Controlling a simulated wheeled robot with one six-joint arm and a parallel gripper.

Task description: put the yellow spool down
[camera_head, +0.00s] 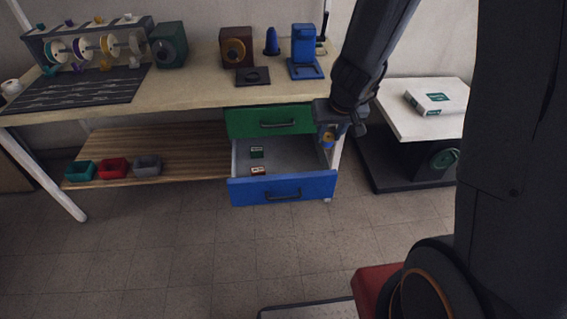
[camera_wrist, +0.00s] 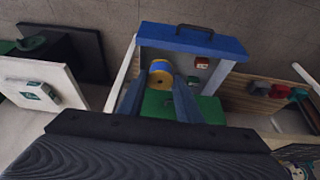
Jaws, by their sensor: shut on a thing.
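The yellow spool (camera_wrist: 160,80) shows between the two fingers of my gripper (camera_wrist: 171,80) in the wrist view, with a blue part at its far end. In the head view, my gripper (camera_head: 328,132) hangs at the right side of the open blue drawer (camera_head: 283,190), and a bit of the spool (camera_head: 327,141) shows below it. My gripper is shut on the spool. The spool appears held above the drawer's right part; its exact height and whether it touches anything cannot be told.
The drawer holds a green box (camera_head: 257,152) and a small brown-and-white box (camera_head: 258,171); its middle is bare. A shut green drawer (camera_head: 270,122) is above. A white table (camera_head: 405,122) stands to the right. Bins (camera_head: 113,168) sit on the lower shelf.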

